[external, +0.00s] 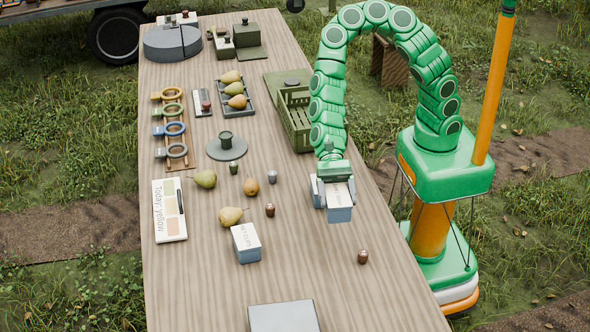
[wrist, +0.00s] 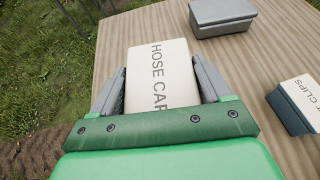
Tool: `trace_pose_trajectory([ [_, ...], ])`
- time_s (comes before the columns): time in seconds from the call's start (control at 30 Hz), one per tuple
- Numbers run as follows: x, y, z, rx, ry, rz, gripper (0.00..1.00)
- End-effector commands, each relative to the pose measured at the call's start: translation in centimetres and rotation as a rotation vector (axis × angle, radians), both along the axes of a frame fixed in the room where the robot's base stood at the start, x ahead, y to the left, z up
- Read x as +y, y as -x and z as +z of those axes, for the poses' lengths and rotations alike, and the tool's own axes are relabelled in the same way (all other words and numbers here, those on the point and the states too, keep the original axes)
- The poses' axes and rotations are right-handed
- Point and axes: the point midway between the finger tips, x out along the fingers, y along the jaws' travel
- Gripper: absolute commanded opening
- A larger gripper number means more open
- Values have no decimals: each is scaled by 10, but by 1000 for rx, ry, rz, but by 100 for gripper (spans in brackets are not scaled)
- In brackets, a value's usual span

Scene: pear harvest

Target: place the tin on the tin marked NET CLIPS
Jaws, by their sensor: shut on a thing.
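My gripper (external: 333,193) is shut on a blue tin with a white lid (external: 341,201). In the wrist view the lid of this held tin (wrist: 162,72) reads "HOSE CAP", with the rest of the word hidden, and a grey finger presses each side. The tin marked NET CLIPS (external: 246,243) is blue with a white top and stands on the table, left of and nearer the camera than the held tin. It also shows at the right edge of the wrist view (wrist: 296,108), partly cut off. The two tins are apart.
A grey box (external: 283,317) stands at the table's near edge. Small brown and grey pieces (external: 363,256) and loose pears (external: 230,216) lie around the tins. A green crate (external: 295,120) stands behind my gripper. The wooden table (external: 200,290) is clear at near left.

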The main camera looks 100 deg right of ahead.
Motion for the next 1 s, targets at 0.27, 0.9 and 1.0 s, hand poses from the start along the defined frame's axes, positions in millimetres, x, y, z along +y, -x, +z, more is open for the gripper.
trace_pose_trajectory([
  [0.27,-45,-78,33,-8,5,-158,38],
  [0.9,-72,-158,47,-1,0,-279,38],
  [1.0,-67,-170,42,-3,-1,-277,38],
])
